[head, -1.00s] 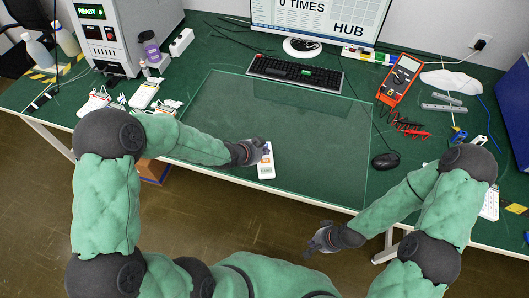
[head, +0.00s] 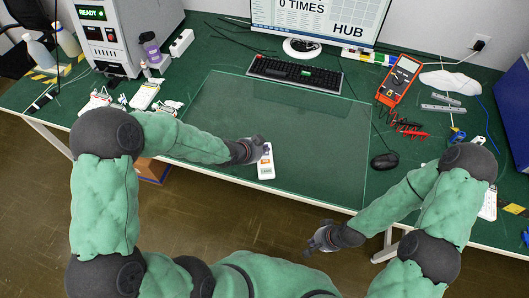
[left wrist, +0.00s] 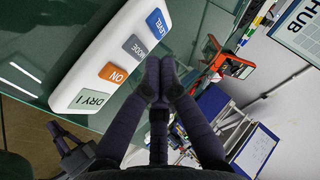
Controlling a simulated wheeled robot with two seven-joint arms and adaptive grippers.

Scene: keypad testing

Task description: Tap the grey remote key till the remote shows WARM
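The white remote (head: 265,172) lies on the glass mat near the table's front edge. In the left wrist view the remote (left wrist: 70,72) has a blue LEVEL key (left wrist: 157,22), a grey MODE key (left wrist: 135,47), an orange ON key (left wrist: 113,73) and a display (left wrist: 88,98) reading "DRY I". My left gripper (left wrist: 159,66) has its fingers together, empty, close beside the MODE key in the picture; I cannot see contact. In the head view my left gripper (head: 260,145) is at the remote's far end. My right gripper (head: 312,246) is in front of the table, its fingers too small to judge.
The glass mat (head: 315,160) is mostly clear. A keyboard (head: 295,72) and monitor stand behind it. A mouse (head: 385,161) and an orange multimeter (head: 400,80) are on the right. Several small white devices (head: 144,96) lie at left, by a grey machine (head: 125,35).

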